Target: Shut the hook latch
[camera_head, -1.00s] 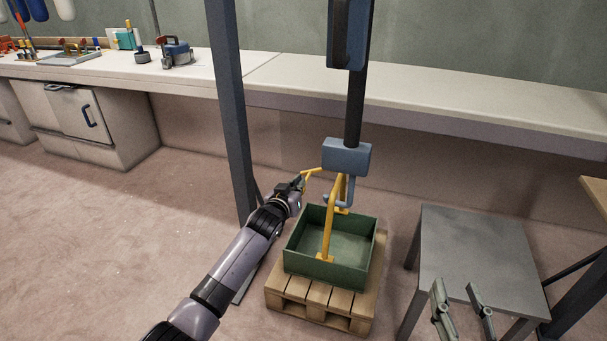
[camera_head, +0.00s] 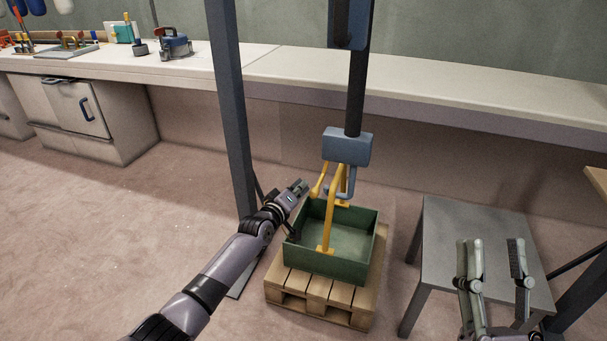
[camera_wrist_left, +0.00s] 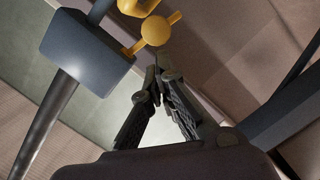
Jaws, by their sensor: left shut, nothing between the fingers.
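A blue-grey hook block (camera_head: 346,147) hangs on a dark column, with a blue hook (camera_head: 351,187) under it. A yellow latch lever (camera_head: 317,190) slants down and left from the block. A green crate (camera_head: 329,266) with a yellow handle (camera_head: 328,235) stands below; the handle reaches up to the hook. Whether the latch closes the hook's mouth cannot be told. My left gripper (camera_head: 304,186) is shut and empty, just left of the lever's end. In the left wrist view its fingertips (camera_wrist_left: 158,72) are close to the lever's round yellow knob (camera_wrist_left: 156,30). My right gripper (camera_head: 497,243) is open and empty.
The crate stands on a wooden pallet (camera_head: 316,290). A grey post (camera_head: 232,120) rises behind my left arm. A grey table (camera_head: 445,225) is at the right, under my right gripper. A long white bench (camera_head: 420,92) runs along the back.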

